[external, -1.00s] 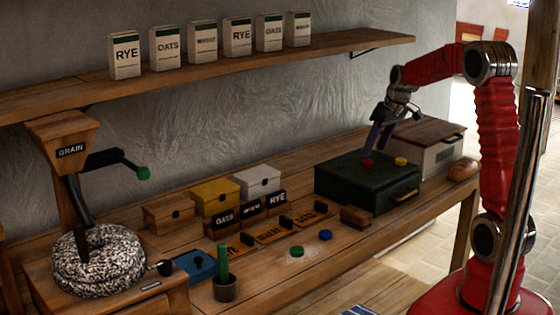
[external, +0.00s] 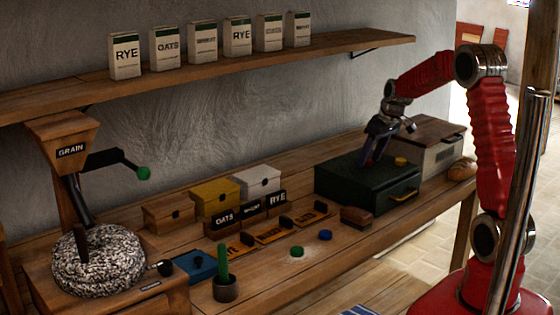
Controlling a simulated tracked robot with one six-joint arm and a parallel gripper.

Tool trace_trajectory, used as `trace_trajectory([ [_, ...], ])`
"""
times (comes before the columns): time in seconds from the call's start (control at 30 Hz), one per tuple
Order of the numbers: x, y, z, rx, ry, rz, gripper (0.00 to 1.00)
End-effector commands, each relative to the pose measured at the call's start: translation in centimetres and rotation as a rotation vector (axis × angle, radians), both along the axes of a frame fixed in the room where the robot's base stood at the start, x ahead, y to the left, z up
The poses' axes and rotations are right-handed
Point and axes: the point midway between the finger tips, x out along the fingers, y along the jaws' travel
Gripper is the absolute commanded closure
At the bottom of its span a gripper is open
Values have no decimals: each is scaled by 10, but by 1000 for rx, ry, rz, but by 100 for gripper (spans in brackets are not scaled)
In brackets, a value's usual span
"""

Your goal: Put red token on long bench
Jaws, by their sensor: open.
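A yellow token (external: 400,161) lies on the same lid, right of my gripper. A green token (external: 296,251) and a blue token (external: 325,235) lie on the bench front. Bare bench surrounds the two front tokens.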

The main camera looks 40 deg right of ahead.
Motion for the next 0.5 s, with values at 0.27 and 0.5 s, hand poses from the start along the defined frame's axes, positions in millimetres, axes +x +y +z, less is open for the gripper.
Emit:
trace_trajectory([
  [0.27,0,0,0,0,0,0,57],
  [0.5,0,0,0,0,0,0,73],
])
